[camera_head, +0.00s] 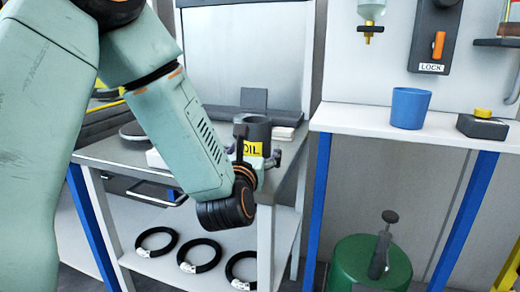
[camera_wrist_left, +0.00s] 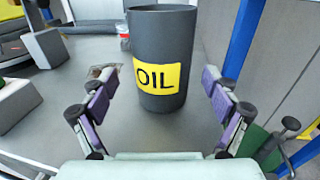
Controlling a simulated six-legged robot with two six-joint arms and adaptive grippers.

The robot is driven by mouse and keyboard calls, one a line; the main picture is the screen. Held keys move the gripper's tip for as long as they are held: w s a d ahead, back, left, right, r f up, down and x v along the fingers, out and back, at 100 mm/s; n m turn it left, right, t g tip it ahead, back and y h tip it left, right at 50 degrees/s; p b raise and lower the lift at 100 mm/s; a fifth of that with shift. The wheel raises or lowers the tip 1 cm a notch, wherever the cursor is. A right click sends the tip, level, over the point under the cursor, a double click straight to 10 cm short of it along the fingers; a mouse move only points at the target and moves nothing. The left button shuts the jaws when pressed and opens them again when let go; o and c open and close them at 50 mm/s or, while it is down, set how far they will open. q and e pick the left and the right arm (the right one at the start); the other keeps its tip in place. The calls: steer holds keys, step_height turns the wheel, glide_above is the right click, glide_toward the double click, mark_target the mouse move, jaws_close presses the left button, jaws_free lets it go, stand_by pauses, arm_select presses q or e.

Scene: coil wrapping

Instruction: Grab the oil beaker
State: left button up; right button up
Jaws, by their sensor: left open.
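The oil beaker is a dark grey cup with a yellow OIL label. In the head view the oil beaker (camera_head: 254,132) stands on the grey table, partly hidden behind my left arm. In the left wrist view the oil beaker (camera_wrist_left: 160,40) stands upright ahead, between the lines of the two fingers. My left gripper (camera_wrist_left: 160,95) is open, with one finger on each side and a gap between each finger and the beaker. In the head view the left gripper (camera_head: 262,160) is mostly hidden by its wrist. My right gripper is in neither view.
A blue cup (camera_head: 410,108) and a grey box with a yellow button (camera_head: 482,125) stand on the white table at right. A green drum (camera_head: 370,265) stands below. Several black rings (camera_head: 200,256) lie on the lower shelf. A blue post (camera_wrist_left: 244,38) rises right of the beaker.

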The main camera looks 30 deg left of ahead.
mark_target(255, 149)
arm_select(q)
steer(key=shift+x, duration=1.15)
steer(key=shift+w+a, duration=0.25)
steer(key=shift+w, duration=0.35)
steer(key=shift+d+r, duration=0.15)
steer(key=shift+d, duration=0.05)
steer(key=shift+c, duration=0.4)
steer(key=shift+a, duration=0.1)
steer(key=c, duration=1.4)
steer(key=shift+r, duration=0.15)
step_height(255, 149, up, 10)
steer(key=p, duration=0.3)
steer(key=shift+f, duration=0.25)
